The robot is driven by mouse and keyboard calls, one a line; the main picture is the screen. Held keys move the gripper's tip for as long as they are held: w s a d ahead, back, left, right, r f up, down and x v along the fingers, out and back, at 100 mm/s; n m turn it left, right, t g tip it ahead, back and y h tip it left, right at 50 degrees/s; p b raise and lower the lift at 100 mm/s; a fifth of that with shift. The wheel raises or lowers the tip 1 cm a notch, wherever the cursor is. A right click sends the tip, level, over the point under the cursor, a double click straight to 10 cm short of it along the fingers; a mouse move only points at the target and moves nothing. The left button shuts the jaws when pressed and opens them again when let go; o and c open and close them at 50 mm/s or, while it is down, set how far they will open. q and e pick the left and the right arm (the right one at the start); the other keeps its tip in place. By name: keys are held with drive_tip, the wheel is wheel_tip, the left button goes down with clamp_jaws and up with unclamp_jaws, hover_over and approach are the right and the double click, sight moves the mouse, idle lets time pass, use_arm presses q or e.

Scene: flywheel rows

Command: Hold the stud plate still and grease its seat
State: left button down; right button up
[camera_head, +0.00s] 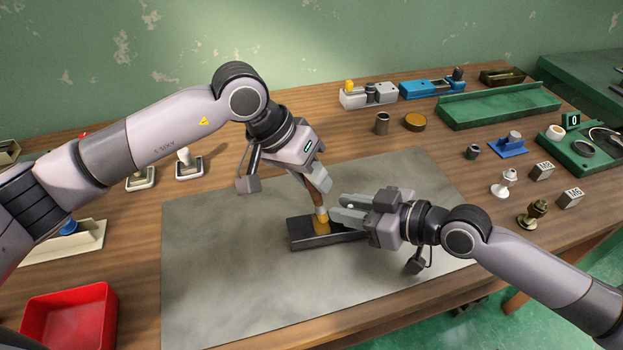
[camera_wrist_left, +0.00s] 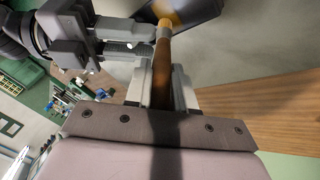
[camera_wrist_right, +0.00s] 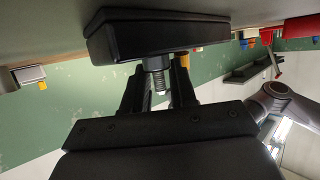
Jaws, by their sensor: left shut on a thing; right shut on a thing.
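The stud plate (camera_head: 300,238) is a dark block lying on the grey mat. My right gripper (camera_head: 346,210) is at the plate's right part, its fingers shut around the threaded stud (camera_wrist_right: 157,80); the plate (camera_wrist_right: 145,38) also shows in the right wrist view. My left gripper (camera_head: 319,184) is shut on a brush (camera_wrist_left: 164,78) with a brown wooden handle and a metal collar. The brush points down, and its amber bristles (camera_head: 321,223) are at the plate's top, left of the right gripper's fingers. The seat is hidden, so I cannot tell whether it carries grease.
The mat (camera_head: 225,270) is otherwise clear. A red bin (camera_head: 72,318) stands at the front left. A brown round tin (camera_head: 415,122), a grey cylinder (camera_head: 382,123) and a green tray (camera_head: 498,106) stand at the back right. Several small parts stand along the right side.

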use_arm(q)
drive_tip(key=shift+s, duration=1.3)
drive_tip(key=shift+a, duration=1.1)
drive_tip(key=shift+f, duration=0.1)
idle(2.2)
wheel_tip(320, 180, up, 7)
idle(0.7)
idle(0.9)
use_arm(e)
drive_tip(key=o, duration=1)
drive_tip(key=shift+c, duration=0.2)
